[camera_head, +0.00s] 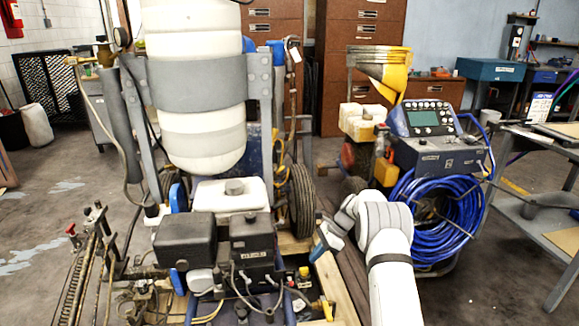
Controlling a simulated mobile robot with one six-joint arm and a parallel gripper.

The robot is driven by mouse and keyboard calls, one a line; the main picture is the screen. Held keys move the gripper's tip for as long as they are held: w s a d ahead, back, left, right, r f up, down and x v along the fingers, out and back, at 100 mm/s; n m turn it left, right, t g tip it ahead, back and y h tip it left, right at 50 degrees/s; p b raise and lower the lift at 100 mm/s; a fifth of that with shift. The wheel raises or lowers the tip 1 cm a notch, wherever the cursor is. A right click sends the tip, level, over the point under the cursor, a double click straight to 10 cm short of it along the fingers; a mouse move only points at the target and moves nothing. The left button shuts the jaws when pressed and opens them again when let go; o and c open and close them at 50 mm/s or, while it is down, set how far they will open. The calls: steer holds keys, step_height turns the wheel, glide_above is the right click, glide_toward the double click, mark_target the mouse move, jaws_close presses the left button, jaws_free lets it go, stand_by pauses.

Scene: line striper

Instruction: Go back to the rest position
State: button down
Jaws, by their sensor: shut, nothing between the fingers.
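My white arm rises from the bottom right of the head view and bends at a thick rounded joint. My gripper (319,254) hangs at its end, small and dark, pointing down and left. It is shut, with nothing seen in it. It appears in front of the right wheel and side of the line striper (230,192), a machine with a large white tank and a dark engine. From this one view I cannot tell the gap between the gripper and the machine.
A blue hose coil (441,218) and a control box (432,152) stand close to the right of my arm. A metal workbench (540,215) is at the far right. Brown cabinets (362,40) stand behind. Bare floor (475,295) shows at the lower right.

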steer(key=s+r+n+t+h+p, duration=0.15)
steer(key=s+r+n+p, duration=0.5)
steer(key=r, duration=0.95)
steer(key=s+r+n+h+p, duration=0.15)
steer(key=s+r+p, duration=0.25)
steer(key=s+r, duration=0.9)
steer(key=s+d+r+n+t+h+p, duration=0.1)
steer(key=s+r+n+h+p, duration=0.1)
steer(key=s+r+n+p, duration=0.2)
steer(key=s+d+r+n+t+h+p, duration=0.2)
steer(key=s+r+n+p, duration=0.2)
steer(key=s+r, duration=0.7)
steer(key=s+p, duration=0.1)
steer(key=s, duration=0.6)
steer(key=shift+s+d+r+n, duration=0.15)
steer(key=shift+d+r+n, duration=0.05)
steer(key=shift+n, duration=0.1)
